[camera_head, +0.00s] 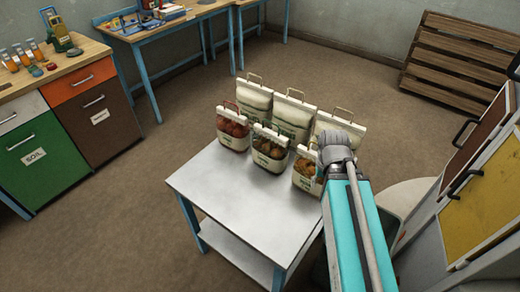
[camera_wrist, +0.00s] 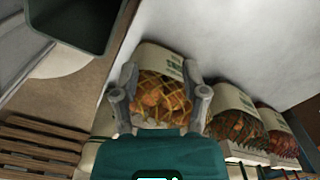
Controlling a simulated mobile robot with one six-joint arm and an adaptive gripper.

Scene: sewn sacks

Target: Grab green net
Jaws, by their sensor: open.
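Three sacks with net windows stand in the front row on the white table. The middle one (camera_head: 270,149) has a dark, greenish net over brown contents; it also shows in the wrist view (camera_wrist: 232,122), right of my gripper. A red-net sack (camera_head: 233,128) stands to its left. An orange-net sack (camera_head: 305,172) stands to its right, partly behind my arm. My gripper (camera_wrist: 160,92) is open in the wrist view. Its fingers frame the orange-net sack (camera_wrist: 160,66); I cannot tell whether they touch it. In the head view my arm hides the gripper.
Taller pale sacks (camera_head: 293,114) stand behind the front row on the white table (camera_head: 225,190), whose front left is bare. A cabinet with a yellow panel (camera_head: 478,218) is close on the right. A wooden pallet (camera_head: 455,65) leans at the back wall.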

